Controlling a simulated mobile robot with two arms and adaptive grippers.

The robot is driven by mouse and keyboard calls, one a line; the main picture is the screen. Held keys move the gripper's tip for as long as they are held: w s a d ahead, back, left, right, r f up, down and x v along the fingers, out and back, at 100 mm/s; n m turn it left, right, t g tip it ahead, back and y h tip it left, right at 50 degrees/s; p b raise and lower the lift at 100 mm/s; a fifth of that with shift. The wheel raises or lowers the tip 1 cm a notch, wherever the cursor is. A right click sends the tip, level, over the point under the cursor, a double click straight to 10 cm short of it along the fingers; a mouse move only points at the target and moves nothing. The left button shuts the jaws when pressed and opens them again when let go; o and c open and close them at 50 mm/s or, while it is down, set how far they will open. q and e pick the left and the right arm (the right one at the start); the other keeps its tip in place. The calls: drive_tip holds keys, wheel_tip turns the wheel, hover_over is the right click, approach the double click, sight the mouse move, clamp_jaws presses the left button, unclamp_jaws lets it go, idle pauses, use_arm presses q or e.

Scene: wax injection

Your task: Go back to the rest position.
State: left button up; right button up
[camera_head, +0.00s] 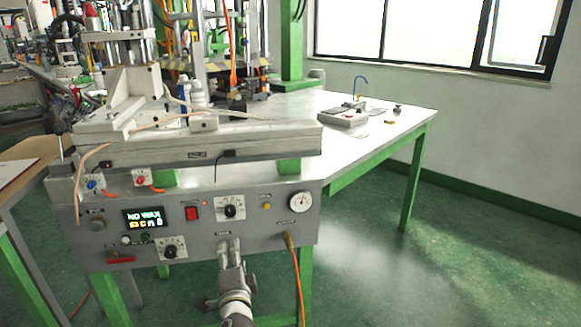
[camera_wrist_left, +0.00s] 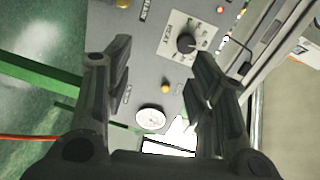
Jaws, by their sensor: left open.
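My left gripper (camera_head: 229,245) is in front of the lower edge of the wax machine's grey control panel (camera_head: 110,250), below a black dial (camera_head: 230,208). In the left wrist view its two dark fingers (camera_wrist_left: 160,62) are spread apart with nothing between them. The panel shows behind the fingers, with the dial (camera_wrist_left: 186,43), a yellow button (camera_wrist_left: 165,87) and a round gauge (camera_wrist_left: 150,117). I cannot tell the exact gap between fingertips and panel. The display (camera_head: 142,217) reads "NO WAX". My right gripper is in neither view.
An orange hose (camera_head: 298,275) hangs from the panel's right side. A white table (camera_head: 290,105) with green legs stands behind the machine, holding a small grey device (camera_head: 343,117). Green floor (camera_head: 480,240) is open at the right.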

use_arm(q)
drive_tip(key=s+a+f+n+g+h, duration=0.1)
drive_tip(key=s+f+n+g, duration=0.15)
drive_tip(key=s+f, duration=0.45)
drive_tip(key=s+a+f+n+g, duration=0.1)
drive_tip(key=s+f+g, duration=0.15)
drive_tip(key=f, duration=0.75)
drive_tip(key=s+f+n+g+h, duration=0.3)
drive_tip(key=s+f+n+g, duration=0.25)
drive_tip(key=s+f, duration=1.15)
drive_tip(key=s+a+f+g+p, duration=0.1)
drive_tip(key=s+f+g+p, duration=0.1)
drive_tip(key=s+p, duration=0.6)
drive_tip(key=s+a+f+n+g+h+p, duration=0.1)
drive_tip(key=s+f+p, duration=0.4)
drive_tip(key=s, duration=1.7)
drive_tip(key=g+p, duration=0.1)
drive_tip(key=p, duration=0.3)
drive_tip(key=shift+s+n+g, duration=0.25)
drive_tip(key=shift+n+g, duration=0.05)
drive_tip(key=shift+g, duration=0.05)
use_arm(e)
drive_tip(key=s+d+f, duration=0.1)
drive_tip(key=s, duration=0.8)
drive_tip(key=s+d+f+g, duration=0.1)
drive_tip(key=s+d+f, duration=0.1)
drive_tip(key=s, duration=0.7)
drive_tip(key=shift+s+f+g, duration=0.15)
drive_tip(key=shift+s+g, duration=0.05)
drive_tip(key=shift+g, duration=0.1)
